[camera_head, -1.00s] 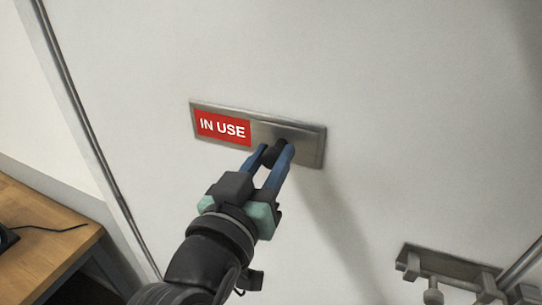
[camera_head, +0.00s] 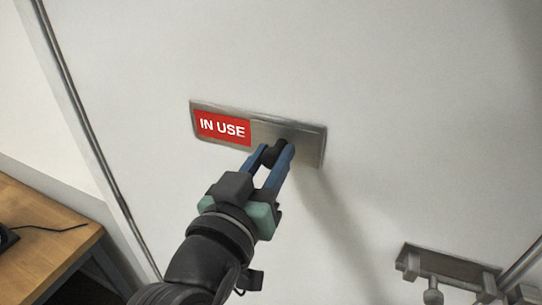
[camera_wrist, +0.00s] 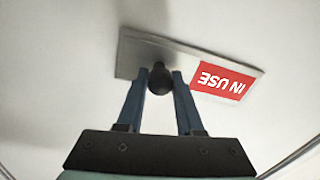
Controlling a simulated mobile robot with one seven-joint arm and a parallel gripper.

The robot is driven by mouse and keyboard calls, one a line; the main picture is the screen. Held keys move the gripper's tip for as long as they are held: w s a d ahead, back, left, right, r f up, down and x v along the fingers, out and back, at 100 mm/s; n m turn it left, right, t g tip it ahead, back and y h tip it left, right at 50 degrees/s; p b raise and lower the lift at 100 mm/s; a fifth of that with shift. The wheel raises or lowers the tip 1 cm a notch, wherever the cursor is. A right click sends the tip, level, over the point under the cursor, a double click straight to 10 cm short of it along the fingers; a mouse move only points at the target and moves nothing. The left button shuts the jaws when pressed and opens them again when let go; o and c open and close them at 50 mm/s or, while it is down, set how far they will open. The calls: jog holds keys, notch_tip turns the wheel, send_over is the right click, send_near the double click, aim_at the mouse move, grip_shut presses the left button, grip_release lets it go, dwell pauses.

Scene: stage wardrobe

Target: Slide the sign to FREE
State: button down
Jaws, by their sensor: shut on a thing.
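The sign (camera_head: 309,143) is a brushed-metal plate fixed to a white door. Its left half shows a red panel (camera_head: 222,128) reading IN USE; the right half is plain metal. A dark round knob (camera_head: 277,150) stands out from the plain half, near the lower edge. My gripper (camera_head: 276,154) has its two blue fingers on either side of this knob and is shut on it. In the wrist view the knob (camera_wrist: 160,79) sits between the fingertips, and the red panel (camera_wrist: 221,81) appears upside down to the right. No FREE lettering is visible.
A metal fitting with pegs (camera_head: 450,268) is mounted on the door at lower right. A wooden table (camera_head: 40,240) with a dark cable stands at lower left. The door surface (camera_head: 400,90) around the sign is otherwise bare.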

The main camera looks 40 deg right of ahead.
jog(key=w+a+b, duration=0.1)
jog(key=w, duration=0.2)
jog(key=w+a+b, duration=0.1)
jog(key=w+b, duration=0.1)
jog(key=w, duration=0.1)
jog(key=w+a+b, duration=0.2)
jog(key=w, duration=0.1)
jog(key=shift+w+f, duration=0.15)
jog(key=shift+w, duration=0.25)
jog(key=shift+w+a, duration=0.15)
jog(key=shift+w, duration=0.15)
jog(key=shift+a+r, duration=0.1)
jog(key=shift+r, duration=0.15)
jog(key=c, duration=0.5)
grip_release()
jog(key=shift+w+f, duration=0.1)
jog(key=shift+w, duration=0.1)
jog(key=shift+c, duration=0.2)
jog(key=shift+s, duration=0.15)
